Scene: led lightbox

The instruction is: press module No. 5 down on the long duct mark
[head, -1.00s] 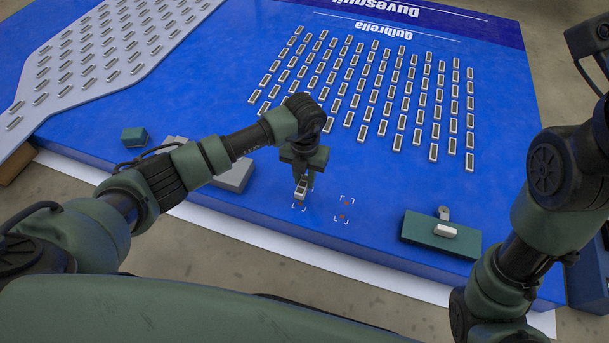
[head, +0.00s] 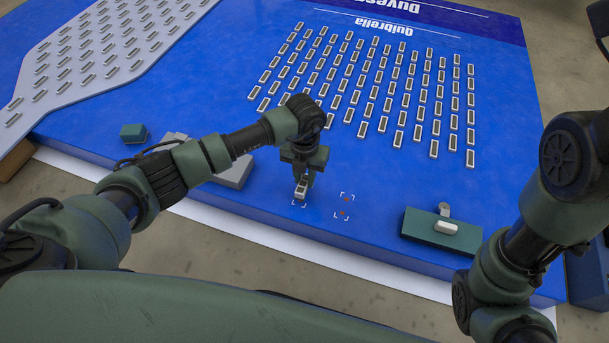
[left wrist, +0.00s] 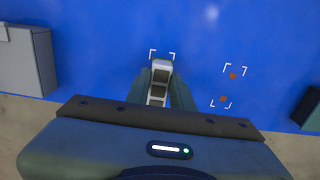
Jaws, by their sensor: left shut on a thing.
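My left gripper (head: 301,187) is shut on a small whitish module (head: 301,189) with dark windows. It also shows in the left wrist view (left wrist: 158,82), long side pointing away from the wrist. I cannot read a number on it. The module is at a white corner-bracket mark (head: 299,204) on the blue panel, whose far corners show in the left wrist view (left wrist: 162,54). Whether it touches the panel is hard to tell. A second bracket mark (head: 345,206) with two orange-red dots is bare, to the right. My right gripper is out of view.
Rows of similar modules (head: 380,95) cover the blue panel (head: 250,45) behind. A grey block (head: 235,173) and small green block (head: 133,133) are at left. A green box (head: 441,232) with a white piece stands at right. The panel's front edge is close.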

